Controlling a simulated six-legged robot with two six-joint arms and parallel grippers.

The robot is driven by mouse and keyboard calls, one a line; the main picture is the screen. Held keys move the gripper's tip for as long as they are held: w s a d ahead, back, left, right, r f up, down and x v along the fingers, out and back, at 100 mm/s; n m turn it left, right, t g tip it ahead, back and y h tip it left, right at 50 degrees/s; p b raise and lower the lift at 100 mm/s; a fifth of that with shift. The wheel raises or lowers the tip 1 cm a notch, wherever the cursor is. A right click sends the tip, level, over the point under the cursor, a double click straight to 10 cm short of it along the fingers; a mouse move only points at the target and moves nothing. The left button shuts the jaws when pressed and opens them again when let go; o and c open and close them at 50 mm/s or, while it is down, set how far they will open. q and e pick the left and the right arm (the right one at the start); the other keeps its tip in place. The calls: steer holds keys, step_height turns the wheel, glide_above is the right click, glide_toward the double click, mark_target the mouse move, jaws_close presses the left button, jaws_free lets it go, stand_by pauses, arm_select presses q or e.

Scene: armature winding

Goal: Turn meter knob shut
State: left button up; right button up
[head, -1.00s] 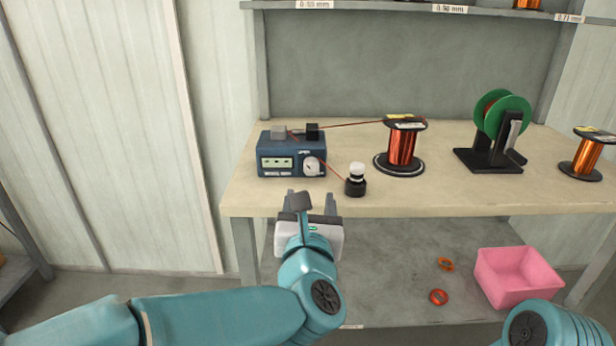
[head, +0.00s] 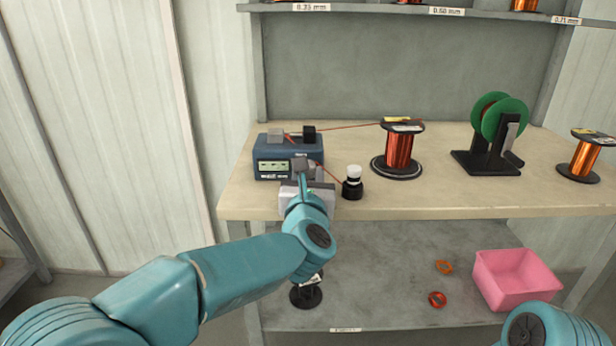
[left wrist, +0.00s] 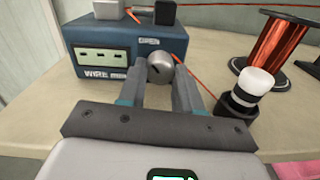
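The blue wire meter (head: 272,166) stands at the left end of the bench, with a small display on its front. Its silver knob (left wrist: 160,68) shows in the left wrist view with a dark slanted mark on its face. In the head view my gripper hides the knob. My left gripper (left wrist: 161,75) is at the meter's front, its two fingers on either side of the knob. The fingers look apart, and I cannot tell whether they touch the knob. My right gripper is not in view; only part of my right arm shows.
A black pot with a white cap (head: 352,182) stands close right of my left gripper. A copper wire runs from the meter to the copper spool (head: 399,152). A green reel (head: 499,118) and another spool (head: 582,158) stand farther right. A pink bin (head: 516,278) is on the lower shelf.

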arm_select(q)
steer(key=shift+c, duration=1.3)
